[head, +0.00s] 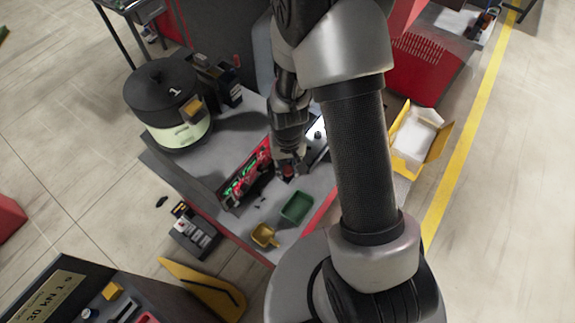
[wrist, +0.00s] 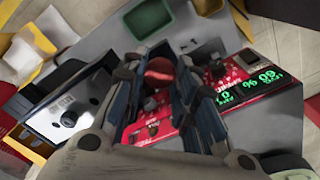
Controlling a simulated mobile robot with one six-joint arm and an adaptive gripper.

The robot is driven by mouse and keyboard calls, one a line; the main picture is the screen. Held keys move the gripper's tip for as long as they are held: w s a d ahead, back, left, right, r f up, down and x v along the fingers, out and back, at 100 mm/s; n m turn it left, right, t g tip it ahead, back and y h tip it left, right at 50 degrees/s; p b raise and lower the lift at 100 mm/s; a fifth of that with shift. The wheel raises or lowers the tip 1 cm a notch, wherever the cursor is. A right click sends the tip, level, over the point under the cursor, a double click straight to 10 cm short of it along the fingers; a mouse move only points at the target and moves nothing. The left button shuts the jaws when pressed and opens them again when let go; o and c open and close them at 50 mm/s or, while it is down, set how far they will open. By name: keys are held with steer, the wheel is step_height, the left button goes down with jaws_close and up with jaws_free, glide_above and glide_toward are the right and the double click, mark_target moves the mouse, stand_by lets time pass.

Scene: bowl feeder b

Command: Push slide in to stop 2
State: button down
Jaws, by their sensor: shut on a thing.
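A red control panel (head: 243,178) with green lit digits stands on the grey table; it also shows in the wrist view (wrist: 212,93). My gripper (head: 287,170) points down at the panel's near right end. In the wrist view its two fingers (wrist: 160,88) straddle a red-topped knob (wrist: 158,70) and are shut on it. What the knob is mounted on is largely hidden by the fingers. A grey plate with a black knob (wrist: 69,117) lies beside the panel; in the head view this plate (head: 318,134) is partly behind my arm. I cannot read any stop marks.
A round black-lidded bowl feeder (head: 166,92) stands at the table's far left. A green bin (head: 297,207) and a small yellow bin (head: 264,235) sit near the front edge. A yellow box with white lining (head: 416,136) is at the right.

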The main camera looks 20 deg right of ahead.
steer(key=w+d+b, duration=0.1)
steer(key=w+d, duration=0.2)
steer(key=d, duration=0.1)
steer(key=w+d+b, duration=0.1)
steer(key=w+d, duration=0.2)
steer(key=d, duration=0.1)
steer(key=w+d+b, duration=0.1)
steer(key=w+d, duration=0.2)
steer(key=d, duration=0.1)
steer(key=shift+d, duration=0.2)
steer(key=c, duration=1.2)
jaws_free()
steer(key=shift+c, duration=0.2)
steer(key=shift+s+a, duration=0.1)
steer(key=shift+a, duration=0.05)
